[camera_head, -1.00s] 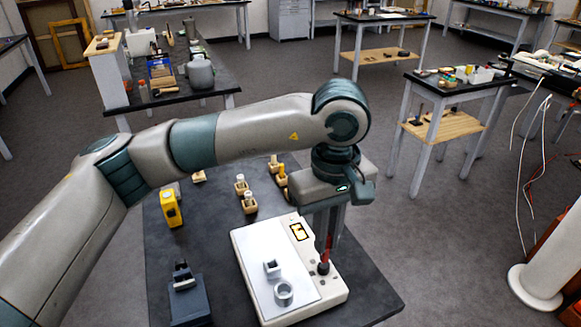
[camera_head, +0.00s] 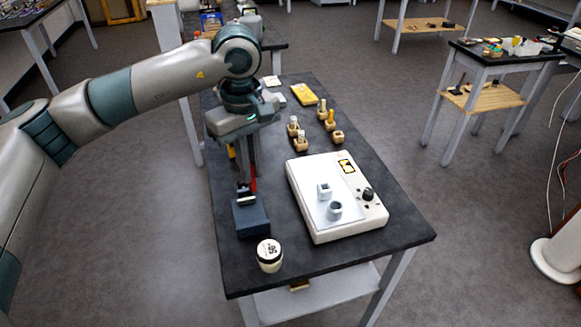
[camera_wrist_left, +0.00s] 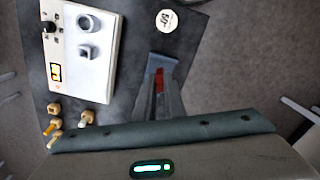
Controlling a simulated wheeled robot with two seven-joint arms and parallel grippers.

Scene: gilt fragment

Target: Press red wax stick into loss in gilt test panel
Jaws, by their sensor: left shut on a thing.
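My left gripper (camera_head: 247,190) points down and is shut on the red wax stick (camera_head: 253,182). In the left wrist view, the stick (camera_wrist_left: 159,79) shows red between the fingers. The fingertips are over or close to a dark blue-grey block (camera_head: 252,220) with a small pale part on top. I cannot tell whether the stick touches it. The block (camera_wrist_left: 162,62) also shows beyond the fingers in the wrist view. I cannot make out the gilt test panel or its loss for sure. My right gripper is not in view.
A white hot plate (camera_head: 346,222) with a square cup (camera_head: 324,191) and a round cup (camera_head: 335,211) stands to the right. A lidded jar (camera_head: 269,256) stands near the front edge. Several small wooden holders (camera_head: 301,145) and a yellow pad (camera_head: 304,94) are farther back on the dark table (camera_head: 395,226).

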